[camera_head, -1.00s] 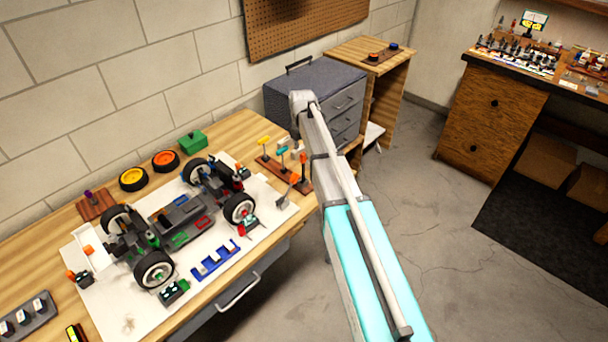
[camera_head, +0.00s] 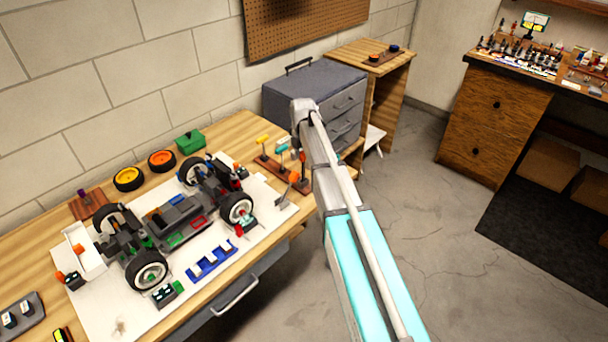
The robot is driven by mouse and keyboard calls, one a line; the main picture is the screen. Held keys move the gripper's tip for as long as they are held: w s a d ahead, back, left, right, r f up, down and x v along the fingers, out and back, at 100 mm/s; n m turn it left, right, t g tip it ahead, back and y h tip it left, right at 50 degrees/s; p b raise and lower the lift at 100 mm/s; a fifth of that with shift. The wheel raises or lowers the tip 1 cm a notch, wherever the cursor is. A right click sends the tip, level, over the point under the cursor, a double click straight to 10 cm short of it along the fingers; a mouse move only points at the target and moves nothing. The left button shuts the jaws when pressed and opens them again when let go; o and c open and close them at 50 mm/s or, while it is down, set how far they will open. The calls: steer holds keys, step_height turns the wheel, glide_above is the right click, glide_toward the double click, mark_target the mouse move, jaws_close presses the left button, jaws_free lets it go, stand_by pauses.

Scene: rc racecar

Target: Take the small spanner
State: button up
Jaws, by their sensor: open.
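A wooden tool rack (camera_head: 268,163) stands at the right end of the workbench, beside my arm. It holds upright tools, among them a yellow-topped one (camera_head: 263,139) and a cyan-topped one (camera_head: 281,149). An orange-handled piece (camera_head: 294,177) with a grey lower part is near the bench's right edge. I cannot tell which of these, if any, is the small spanner. My arm rises from the lower right to a joint above the rack's right side. My gripper cannot be made out; the arm covers the area behind it.
A partly built RC car (camera_head: 180,218) sits on a white mat (camera_head: 120,318). Yellow (camera_head: 128,179) and orange (camera_head: 162,161) wheels and a green box (camera_head: 189,142) lie behind it. A grey drawer cabinet (camera_head: 322,90) stands beyond the arm. Open floor (camera_head: 420,220) is at the right.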

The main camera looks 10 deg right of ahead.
stand_by(0.4)
jaws_close()
